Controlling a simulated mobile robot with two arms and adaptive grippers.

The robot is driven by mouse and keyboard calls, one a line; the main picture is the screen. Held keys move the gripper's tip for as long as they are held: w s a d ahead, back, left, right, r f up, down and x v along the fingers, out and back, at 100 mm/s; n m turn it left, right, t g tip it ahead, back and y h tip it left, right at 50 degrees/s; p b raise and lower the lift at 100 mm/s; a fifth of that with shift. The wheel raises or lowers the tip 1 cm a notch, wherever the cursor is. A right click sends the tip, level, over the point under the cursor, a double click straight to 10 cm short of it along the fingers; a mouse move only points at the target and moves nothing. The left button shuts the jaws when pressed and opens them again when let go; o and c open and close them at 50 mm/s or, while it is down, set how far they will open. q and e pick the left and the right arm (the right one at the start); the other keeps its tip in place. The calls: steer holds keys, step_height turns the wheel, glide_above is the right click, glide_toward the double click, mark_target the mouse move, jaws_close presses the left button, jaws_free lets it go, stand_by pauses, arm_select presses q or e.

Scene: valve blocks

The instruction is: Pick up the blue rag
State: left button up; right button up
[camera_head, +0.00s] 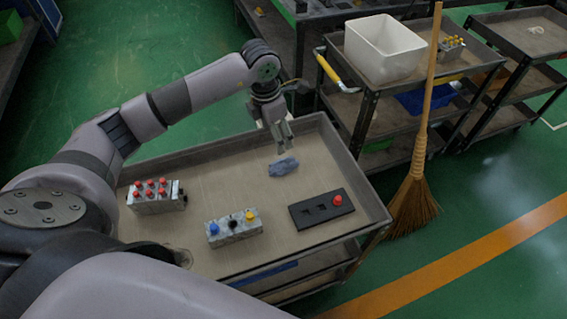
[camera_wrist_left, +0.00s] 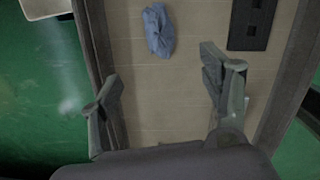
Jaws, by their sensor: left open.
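The blue rag (camera_head: 283,167) lies crumpled on the beige top of the cart (camera_head: 205,263), near its far right part. My left gripper (camera_head: 281,149) is above the cart, just behind and above the rag in the head view. In the left wrist view the rag (camera_wrist_left: 158,30) lies beyond the fingertips, toward the top of the picture. The left gripper (camera_wrist_left: 162,80) is open there with nothing between its fingers. It does not appear to touch the rag. My right gripper is not seen.
On the cart stand a block with red knobs (camera_head: 155,196), a block with blue, black and yellow knobs (camera_head: 234,227), and a black plate with one red knob (camera_head: 321,208). A broom (camera_head: 414,195) leans beside the cart. A second cart holds a white bin (camera_head: 383,50).

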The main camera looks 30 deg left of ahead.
arm_select(q)
steer(key=b, duration=0.4)
glide_above(282, 161)
steer(key=s, duration=0.1)
steer(key=f, duration=0.6)
steer(key=shift+s+a+f, duration=0.15)
steer(key=shift+a+f, duration=0.1)
steer(key=shift+f, duration=0.05)
steer(key=shift+w+f+b, duration=0.25)
steer(key=shift+f+b, duration=0.2)
steer(key=shift+f, duration=0.8)
steer(key=shift+d+f, duration=0.1)
steer(key=shift+f, duration=0.2)
steer(key=f+b, duration=0.2)
steer(key=f, duration=0.1)
steer(key=w+f+b, duration=0.1)
steer(key=shift+d+f+b, duration=0.25)
steer(key=shift+f+b, duration=0.05)
steer(key=shift+b, duration=0.1)
steer(key=shift+r, duration=0.1)
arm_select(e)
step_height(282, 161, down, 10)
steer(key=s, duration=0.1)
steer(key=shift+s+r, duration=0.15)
arm_select(q)
steer(key=shift+c, duration=0.2)
